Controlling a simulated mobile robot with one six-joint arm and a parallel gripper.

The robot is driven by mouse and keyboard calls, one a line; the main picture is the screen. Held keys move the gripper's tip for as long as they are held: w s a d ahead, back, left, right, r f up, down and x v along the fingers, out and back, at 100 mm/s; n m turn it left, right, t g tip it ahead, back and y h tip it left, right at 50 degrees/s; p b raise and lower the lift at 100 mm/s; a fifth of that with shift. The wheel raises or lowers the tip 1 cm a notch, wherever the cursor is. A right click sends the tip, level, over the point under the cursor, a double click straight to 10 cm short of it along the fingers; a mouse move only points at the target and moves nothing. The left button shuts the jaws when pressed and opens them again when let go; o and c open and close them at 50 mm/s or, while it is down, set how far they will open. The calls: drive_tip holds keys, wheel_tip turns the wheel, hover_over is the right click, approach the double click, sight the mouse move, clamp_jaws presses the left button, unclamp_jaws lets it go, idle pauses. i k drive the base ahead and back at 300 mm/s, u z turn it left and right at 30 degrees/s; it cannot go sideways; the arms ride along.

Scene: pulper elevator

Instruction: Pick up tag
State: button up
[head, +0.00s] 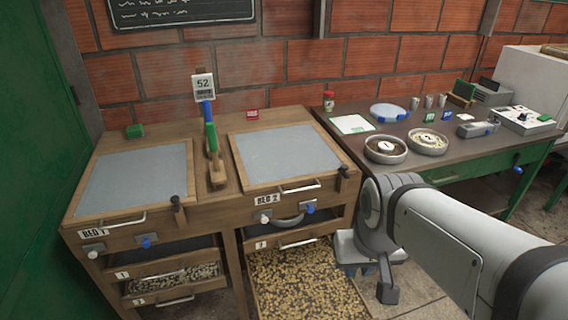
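A white tag (203,87) marked 52, with a barcode-like pattern, stands upright at the back between the two beds. It is at the top of a blue piece (207,113), above a green handle-like part (212,137) on a wooden piece. My gripper (371,276) is low at the right of bed 2, in front of the right-hand table and far from the 52 tag.
Bed 1 (135,185) and bed 2 (285,152) have grey covers and front handles. An open drawer of beans (295,280) juts out below bed 2. The right-hand table (440,165) holds two round bowls, jars and devices. A brick wall stands behind.

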sight(251, 115)
drive_tip(key=k, duration=0.6)
drive_tip(key=u, duration=0.7)
drive_tip(key=i, duration=1.55)
drive_tip(key=z, duration=0.2)
